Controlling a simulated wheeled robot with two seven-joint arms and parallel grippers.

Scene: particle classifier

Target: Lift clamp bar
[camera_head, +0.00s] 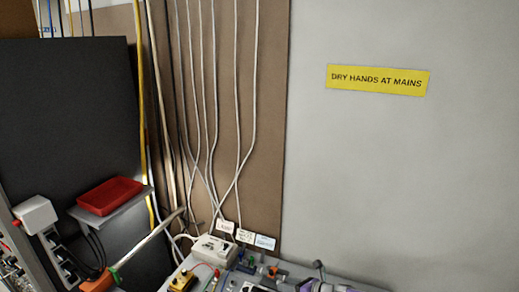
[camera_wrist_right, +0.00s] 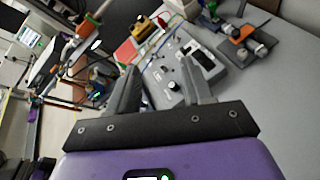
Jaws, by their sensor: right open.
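A long pale bar (camera_head: 147,241) with an orange end and a green band slants up to the right at the lower left of the head view. I cannot tell for sure whether it is the clamp bar. My right gripper (camera_wrist_right: 159,72) is open, its two dark fingers apart with nothing between them. Its fingers lie in front of a grey control box (camera_wrist_right: 172,80) with dark knobs in the wrist view. Part of my purple right gripper shows at the bottom edge of the head view. My left gripper is not in view.
A red tray (camera_head: 110,196) sits on a grey shelf at the left. A white box (camera_head: 214,250) and a yellow block (camera_head: 181,281) stand on the bench. Cables hang down the brown panel (camera_head: 270,120). The grey bench top (camera_wrist_right: 265,105) is clear at the right of the wrist view.

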